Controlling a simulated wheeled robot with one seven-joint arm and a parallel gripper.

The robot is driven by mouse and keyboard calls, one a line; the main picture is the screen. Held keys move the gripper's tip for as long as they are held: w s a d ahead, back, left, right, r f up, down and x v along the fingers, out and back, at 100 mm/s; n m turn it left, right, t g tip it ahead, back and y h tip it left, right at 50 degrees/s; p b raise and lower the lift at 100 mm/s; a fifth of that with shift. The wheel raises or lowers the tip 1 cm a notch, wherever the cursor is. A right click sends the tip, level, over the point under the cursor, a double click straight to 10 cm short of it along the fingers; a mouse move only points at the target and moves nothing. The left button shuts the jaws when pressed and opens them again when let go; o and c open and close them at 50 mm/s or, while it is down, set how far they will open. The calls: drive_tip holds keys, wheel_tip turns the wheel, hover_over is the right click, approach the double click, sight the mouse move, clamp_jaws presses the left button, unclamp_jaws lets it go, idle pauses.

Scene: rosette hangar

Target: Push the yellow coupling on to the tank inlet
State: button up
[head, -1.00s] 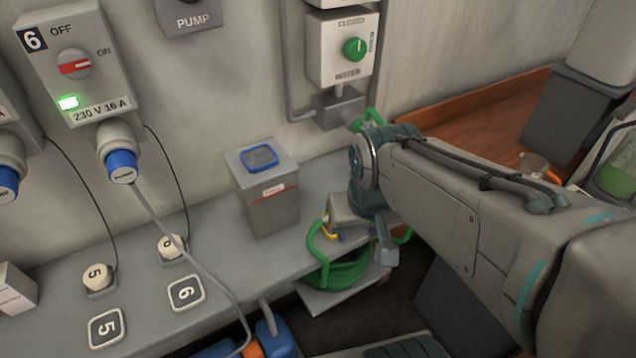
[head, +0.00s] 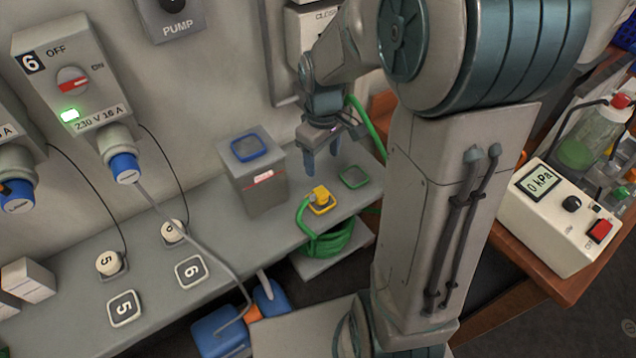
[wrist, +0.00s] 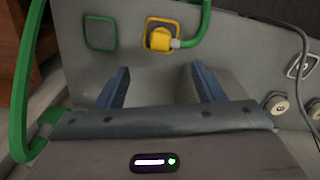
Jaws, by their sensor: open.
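The yellow coupling (head: 321,196) sits on a yellow-outlined square on the bench, near its front edge, with a green hose (head: 303,222) joined to it. It also shows at the top of the wrist view (wrist: 160,38). My gripper (head: 322,162) is above the bench, behind the coupling and beside the grey box, with its blue fingers pointing down. In the wrist view its fingers (wrist: 161,86) are wide apart with nothing between them; the coupling lies beyond them, apart from both. I cannot identify the tank inlet in these views; my arm hides part of the wall.
A grey box (head: 262,192) with a blue-outlined top stands left of my gripper. An empty green-outlined square (head: 354,176) lies right of the coupling. Green hose is coiled below the bench edge. A pressure meter (head: 556,218) and a flask (head: 578,146) stand at the right.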

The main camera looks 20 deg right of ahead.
sight(322, 192)
wheel_tip(322, 192, down, 9)
drive_tip(key=shift+r, duration=0.15)
idle(0.5)
drive_tip(key=shift+f+p, duration=0.7)
drive_tip(key=shift+f, duration=1.9)
drive_tip(key=c, duration=1)
